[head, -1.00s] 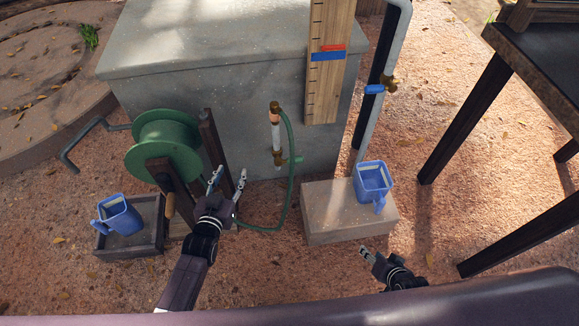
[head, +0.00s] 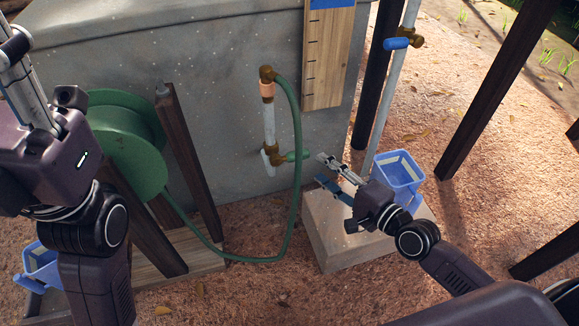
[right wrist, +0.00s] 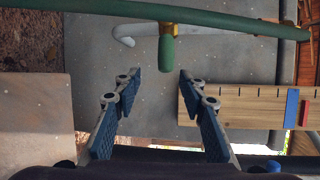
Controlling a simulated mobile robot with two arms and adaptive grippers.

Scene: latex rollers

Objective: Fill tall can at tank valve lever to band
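The stone tank (head: 220,90) has a brass valve (head: 272,152) low on its front, with a green lever (head: 292,156) and a white spout (head: 268,166). The lever also shows in the right wrist view (right wrist: 166,52). My right gripper (head: 320,167) is open and empty, just right of and below the lever, apart from it. A blue can (head: 402,182) stands on a pale block behind my right wrist. Another blue can (head: 40,266) is at the lower left, partly hidden by my left arm. My left gripper (head: 22,62) is at the upper left, cut off by the edge.
A green hose (head: 297,200) runs from the upper brass fitting down to a green reel (head: 125,150). A marked wooden board (right wrist: 245,105) carries blue and red bands. A standpipe with a blue-handled valve (head: 397,43) stands at right. Dark posts stand farther right.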

